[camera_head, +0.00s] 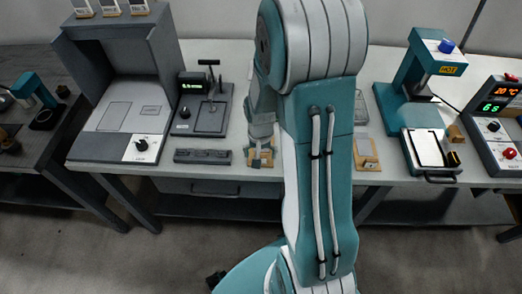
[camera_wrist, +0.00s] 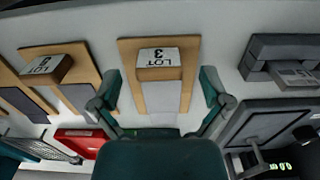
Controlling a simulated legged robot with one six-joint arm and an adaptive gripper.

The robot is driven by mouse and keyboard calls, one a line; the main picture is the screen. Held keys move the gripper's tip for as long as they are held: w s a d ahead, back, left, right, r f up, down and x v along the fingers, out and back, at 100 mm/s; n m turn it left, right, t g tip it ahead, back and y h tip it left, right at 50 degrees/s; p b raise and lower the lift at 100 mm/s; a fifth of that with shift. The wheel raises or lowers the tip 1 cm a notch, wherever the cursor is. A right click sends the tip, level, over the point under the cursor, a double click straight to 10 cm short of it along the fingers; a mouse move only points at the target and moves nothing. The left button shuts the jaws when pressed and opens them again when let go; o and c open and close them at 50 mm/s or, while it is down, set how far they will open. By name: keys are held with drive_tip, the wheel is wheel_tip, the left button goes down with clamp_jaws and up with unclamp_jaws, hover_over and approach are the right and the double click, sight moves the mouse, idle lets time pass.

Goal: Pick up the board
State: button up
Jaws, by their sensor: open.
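A light wooden board (camera_wrist: 127,58) lies in the middle of the wrist view. It carries a raised block with a white label (camera_wrist: 158,57) reading "LOT 3", upside down, and a flat grey pad (camera_wrist: 160,97). My gripper (camera_wrist: 160,92) is open, with one finger on each side of the board's lower half. Both fingers look apart from it; their height above it is hard to tell. In the head view, the board (camera_head: 261,160) lies at the bench's front edge under my gripper (camera_head: 262,142), partly hidden by it.
Another labelled wooden board (camera_wrist: 85,72) lies to the left in the wrist view, with part of a third beyond it. A dark grey slotted block (camera_head: 203,156) and a device with a green display (camera_head: 198,110) stand left of my gripper. A teal press (camera_head: 416,80) stands right.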

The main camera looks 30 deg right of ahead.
drive_tip(key=shift+f, duration=0.3)
drive_tip(key=c, duration=1.2)
drive_tip(key=shift+c, duration=0.2)
drive_tip(key=shift+r, duration=0.15)
